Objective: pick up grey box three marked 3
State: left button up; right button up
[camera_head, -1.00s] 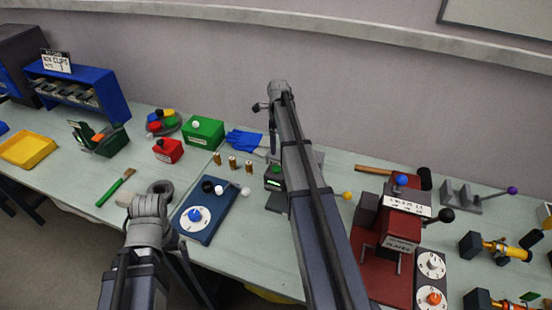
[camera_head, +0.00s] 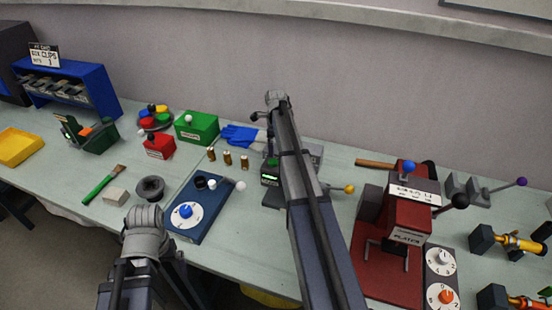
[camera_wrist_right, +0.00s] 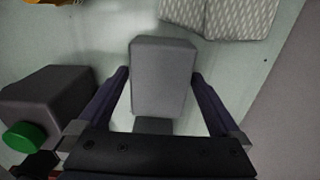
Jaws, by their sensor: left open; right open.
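In the right wrist view a plain grey box (camera_wrist_right: 162,75) lies between the two fingers of my right gripper (camera_wrist_right: 162,82). The fingers are apart, one on each side, with a gap to the box. I see no number on the face that shows. A smaller dark grey part (camera_wrist_right: 152,125) shows at its lower end. In the head view my right arm crosses the middle of the bench and hides its own gripper and what lies behind it. My left arm is at the lower left, short of the bench's front edge; its jaws are hard to make out.
In the wrist view a dark block with a green knob (camera_wrist_right: 25,136) stands left, and a pale patterned piece (camera_wrist_right: 220,15) lies above. On the bench are a blue dial plate (camera_head: 212,213), a red press (camera_head: 405,215), a green box (camera_head: 197,127) and several brass cylinders.

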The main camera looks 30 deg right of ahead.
aim_at(276, 149)
jog(key=c, duration=1.3)
jog(key=shift+r, duration=0.15)
jog(key=shift+c, duration=0.2)
notch_tip(276, 149, up, 10)
jog(key=p, duration=1)
